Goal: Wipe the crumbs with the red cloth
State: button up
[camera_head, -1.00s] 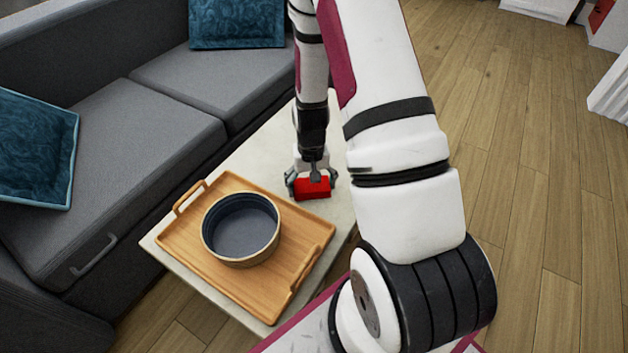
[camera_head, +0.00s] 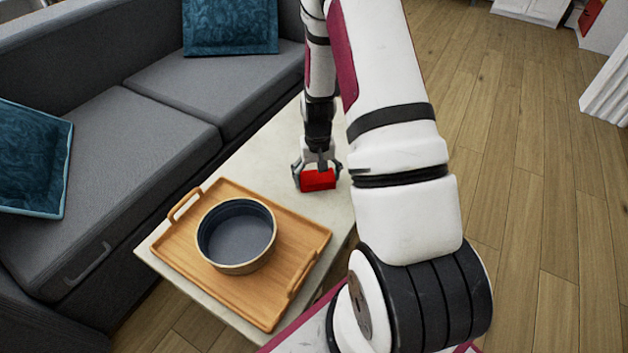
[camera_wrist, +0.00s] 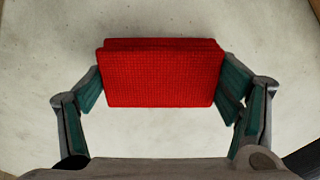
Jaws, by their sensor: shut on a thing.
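The red cloth (camera_head: 318,180) is a folded, thick, textured pad. In the wrist view the cloth (camera_wrist: 160,75) spans the space between the two fingers. My gripper (camera_head: 317,174) is shut on it, one finger at each short side, and points down over the pale table (camera_head: 262,150). The gripper (camera_wrist: 162,88) also shows in the wrist view. I cannot tell whether the cloth touches the tabletop. No crumbs can be made out in either view; the cloth and my arm hide part of the table.
A wooden tray (camera_head: 180,243) with raised handles lies on the near end of the table, close to the cloth. A round dark-blue bowl (camera_head: 237,236) stands in it. A grey sofa (camera_head: 150,130) runs along the table's left side. Wooden floor (camera_head: 520,200) is open at right.

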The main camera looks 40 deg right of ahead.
jog(key=shift+o, duration=0.2)
jog(key=shift+w+d+f, duration=0.15)
jog(key=shift+w+d, duration=0.05)
jog(key=shift+d, duration=0.6)
jog(key=shift+r+p, duration=2.05)
jog(key=shift+r, duration=1)
jog(key=shift+c, duration=0.2)
jog(key=shift+r, duration=0.1)
jog(key=shift+r+p, duration=1.05)
jog(key=shift+r, duration=0.4)
